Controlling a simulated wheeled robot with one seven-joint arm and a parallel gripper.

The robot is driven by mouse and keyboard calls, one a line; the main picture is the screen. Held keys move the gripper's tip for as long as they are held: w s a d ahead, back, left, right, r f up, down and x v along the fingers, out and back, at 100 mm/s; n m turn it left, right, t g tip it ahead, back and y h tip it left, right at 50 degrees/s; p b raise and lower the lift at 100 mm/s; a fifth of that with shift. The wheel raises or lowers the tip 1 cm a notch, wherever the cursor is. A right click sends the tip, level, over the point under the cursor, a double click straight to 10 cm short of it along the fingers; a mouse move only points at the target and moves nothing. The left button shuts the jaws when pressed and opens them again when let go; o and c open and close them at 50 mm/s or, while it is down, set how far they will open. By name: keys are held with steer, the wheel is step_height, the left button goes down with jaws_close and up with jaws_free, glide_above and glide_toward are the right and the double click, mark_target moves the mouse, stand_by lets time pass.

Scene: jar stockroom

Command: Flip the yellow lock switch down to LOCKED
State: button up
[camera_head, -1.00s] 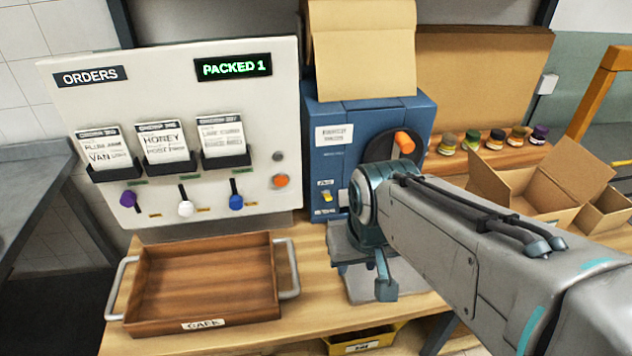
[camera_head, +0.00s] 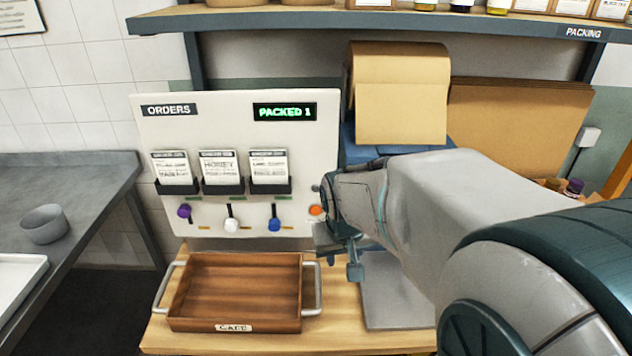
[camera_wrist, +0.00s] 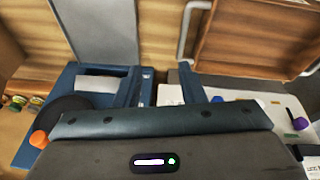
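The yellow lock switch cannot be seen now: my arm covers its place in the head view, and I cannot make it out in the wrist view. It sits on the front of the blue machine (camera_head: 350,152), whose top edge shows in the head view. In the wrist view the blue machine (camera_wrist: 62,82) is at the left, with a white label, a dark disc and an orange knob (camera_wrist: 38,139). My gripper (camera_wrist: 160,70) has its two fingers apart with nothing between them. One finger overlaps the machine's edge; contact cannot be told.
The order board (camera_head: 320,150) stands left of the machine, with colored levers and an orange button. A wooden tray (camera_head: 240,318) lies on the bench in front of it. A shelf (camera_head: 400,20) runs above. A grey side table (camera_head: 90,180) is at the left.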

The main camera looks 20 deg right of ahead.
steer(key=w+d+r+m+t+p, duration=0.1)
steer(key=w+d+r+m+p, duration=0.1)
steer(key=w+d+p, duration=0.75)
steer(key=x, duration=0.5)
steer(key=w+b+x, duration=0.1)
steer(key=x, duration=0.4)
steer(key=w+x, duration=0.1)
steer(key=x, duration=0.4)
steer(key=shift+r+b, duration=0.3)
steer(key=shift+r, duration=0.15)
jaws_close()
